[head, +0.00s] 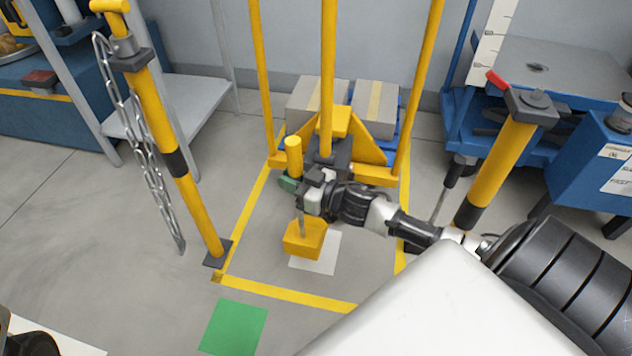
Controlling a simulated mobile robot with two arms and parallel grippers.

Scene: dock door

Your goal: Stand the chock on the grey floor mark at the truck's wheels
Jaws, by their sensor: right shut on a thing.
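The chock (303,241) is a yellow block with a thin upright post topped by a yellow grip. My right gripper (303,195) is shut on the post, and the chock hangs upright below it. The light grey floor mark (325,262) shows to the right of and below the block, which covers part of it in the picture. I cannot tell whether the block touches the floor. The yellow truck (372,151) stands behind, carrying boxes; my right arm and gripper partly hide its front, and its wheels are not clear.
Yellow tape (290,296) outlines the bay. A yellow post (165,130) with a chain stands at left, another post (497,165) at right. A green floor mark (234,328) lies in front of the tape.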

